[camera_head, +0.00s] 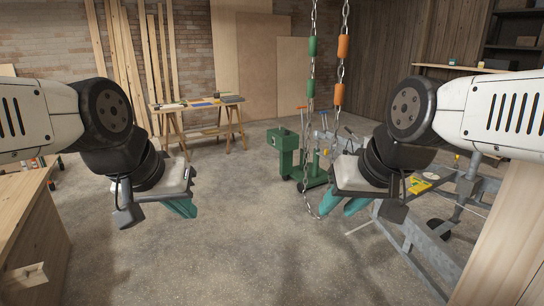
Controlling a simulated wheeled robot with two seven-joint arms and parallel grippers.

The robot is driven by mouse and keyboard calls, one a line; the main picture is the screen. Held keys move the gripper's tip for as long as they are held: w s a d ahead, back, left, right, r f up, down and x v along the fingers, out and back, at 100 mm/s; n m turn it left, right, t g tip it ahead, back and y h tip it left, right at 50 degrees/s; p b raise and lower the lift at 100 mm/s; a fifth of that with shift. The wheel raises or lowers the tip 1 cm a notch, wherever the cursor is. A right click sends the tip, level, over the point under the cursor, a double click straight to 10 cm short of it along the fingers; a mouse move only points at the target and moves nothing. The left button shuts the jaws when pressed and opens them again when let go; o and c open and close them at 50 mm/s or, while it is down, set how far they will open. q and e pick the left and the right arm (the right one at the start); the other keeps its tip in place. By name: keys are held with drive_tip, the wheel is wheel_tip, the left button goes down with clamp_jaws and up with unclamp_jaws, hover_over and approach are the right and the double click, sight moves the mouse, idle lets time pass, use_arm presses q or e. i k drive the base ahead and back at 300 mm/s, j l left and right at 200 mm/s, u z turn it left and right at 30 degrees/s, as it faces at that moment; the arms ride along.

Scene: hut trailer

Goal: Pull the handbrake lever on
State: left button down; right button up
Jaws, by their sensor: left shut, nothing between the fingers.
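A galvanised trailer frame (408,232) stands at the right, partly hidden by my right arm. I cannot clearly make out the handbrake lever; small levers and parts around the frame's far end are too small to tell apart. My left gripper (181,208) hangs over bare floor at the left, with its teal fingers shut and empty, well away from the trailer. My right gripper (345,207) is in front of the trailer's near left side, its teal fingers apart and nothing seen between them.
Chains with green (311,77) and orange (341,74) sleeves hang in the middle, near my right gripper. A green machine (286,150) stands behind them. A wooden bench (33,225) is at left, a wooden panel (505,240) at right. The middle floor is clear.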

sight(346, 128)
drive_tip(key=i+j, duration=0.2)
drive_tip(key=i, duration=0.5)
drive_tip(key=i+j, duration=0.2)
drive_tip(key=i, duration=0.5)
drive_tip(key=i+j+u, duration=0.1)
drive_tip(key=i, duration=0.6)
drive_tip(key=i+z, duration=0.15)
drive_tip(key=i, duration=0.45)
drive_tip(key=i+j+z, duration=0.15)
drive_tip(key=i, duration=0.4)
drive_tip(key=i+z, duration=0.85)
drive_tip(key=i+l+u, duration=0.1)
drive_tip(key=i, duration=0.35)
drive_tip(key=i+l+u, duration=0.1)
drive_tip(key=i+l, duration=0.15)
drive_tip(key=i, duration=0.2)
drive_tip(key=i+l+u, duration=0.4)
drive_tip(key=i+l, duration=0.25)
